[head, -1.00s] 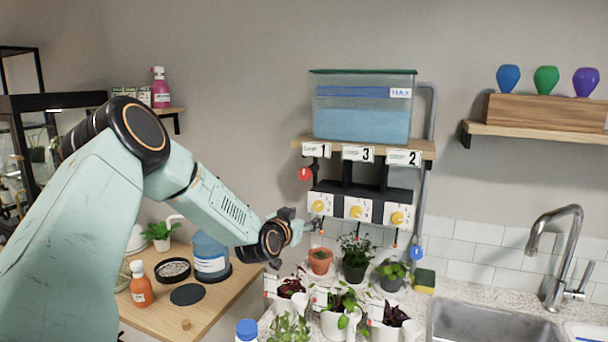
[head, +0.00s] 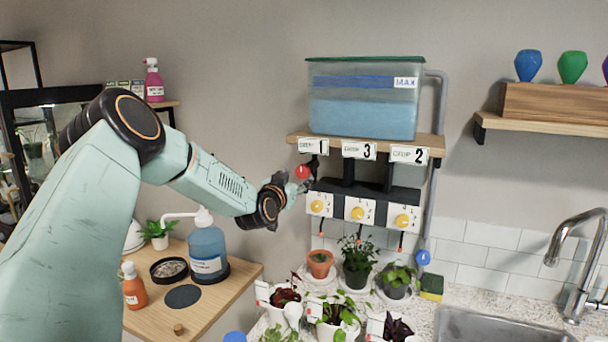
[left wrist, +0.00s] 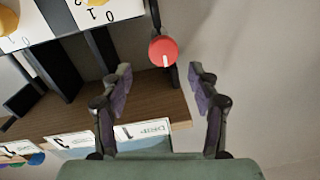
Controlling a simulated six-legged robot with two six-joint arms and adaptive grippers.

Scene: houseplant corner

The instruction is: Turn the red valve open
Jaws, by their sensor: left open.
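The red valve (head: 302,171) is a small round knob below the shelf, under the label marked 1. In the left wrist view the red valve (left wrist: 163,51) shows its face with a pale line on it. My left gripper (head: 300,185) is at the valve's lower left in the head view. In the left wrist view my left gripper (left wrist: 162,78) is open, its fingers apart, with the valve just beyond the fingertips and nothing between them. My right gripper is not in view.
A water tank (head: 362,98) stands on the wooden shelf (head: 436,142). Yellow dials (head: 358,213) sit below on white plates. Potted plants (head: 357,265) stand on the counter beneath. A blue valve (head: 423,257) hangs at the right.

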